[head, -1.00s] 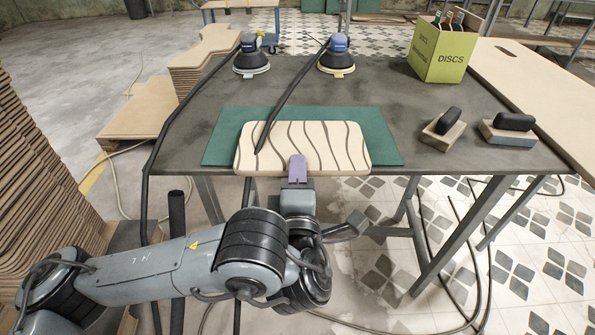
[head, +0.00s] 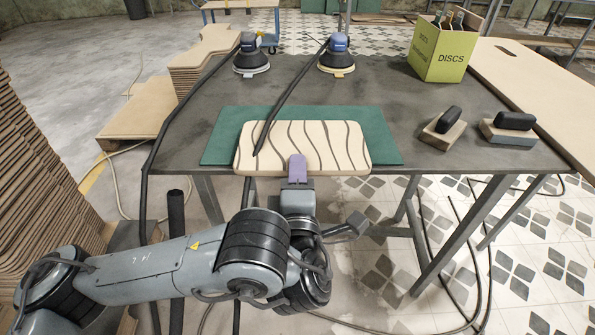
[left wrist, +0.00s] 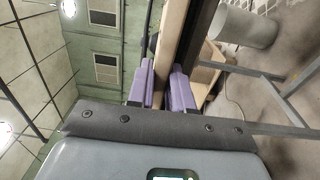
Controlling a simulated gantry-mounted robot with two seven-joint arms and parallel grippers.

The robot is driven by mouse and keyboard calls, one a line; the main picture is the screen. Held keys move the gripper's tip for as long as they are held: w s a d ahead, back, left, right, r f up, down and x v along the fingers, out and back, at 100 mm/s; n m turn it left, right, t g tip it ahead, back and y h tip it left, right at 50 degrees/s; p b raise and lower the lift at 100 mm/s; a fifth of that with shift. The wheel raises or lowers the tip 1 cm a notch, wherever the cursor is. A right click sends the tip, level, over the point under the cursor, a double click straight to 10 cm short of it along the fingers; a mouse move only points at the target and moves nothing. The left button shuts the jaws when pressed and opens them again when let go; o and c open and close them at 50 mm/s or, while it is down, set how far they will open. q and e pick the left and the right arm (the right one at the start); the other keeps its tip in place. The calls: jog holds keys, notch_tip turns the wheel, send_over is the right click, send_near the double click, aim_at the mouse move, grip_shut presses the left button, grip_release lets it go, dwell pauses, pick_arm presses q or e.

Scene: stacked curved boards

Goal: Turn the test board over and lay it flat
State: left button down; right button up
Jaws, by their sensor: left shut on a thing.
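The test board (head: 330,147) is a pale wooden board with rounded corners and dark wavy lines on its upper face. It lies over the green mat (head: 220,140) at the table's front edge. My left gripper (head: 297,166) is shut on the middle of the board's near edge, with one purple finger over the top face. In the left wrist view the board shows edge-on as a pale strip (left wrist: 172,45) between the two purple fingers (left wrist: 162,88). The board's underside is hidden in the head view. My right gripper is not in view.
Two sanders (head: 251,56) (head: 337,57) stand at the back of the grey table (head: 385,85), and a black hose crosses above the board. Two sanding blocks (head: 443,130) (head: 508,130) lie at the right. A green disc box (head: 438,52) stands behind them.

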pick_arm(q)
jog(key=shift+f, duration=0.45)
jog(key=c, duration=1.1)
grip_release()
jog(key=shift+f, duration=0.15)
jog(key=s+p, duration=0.6)
jog(key=p, duration=0.1)
jog(key=shift+f, duration=0.1)
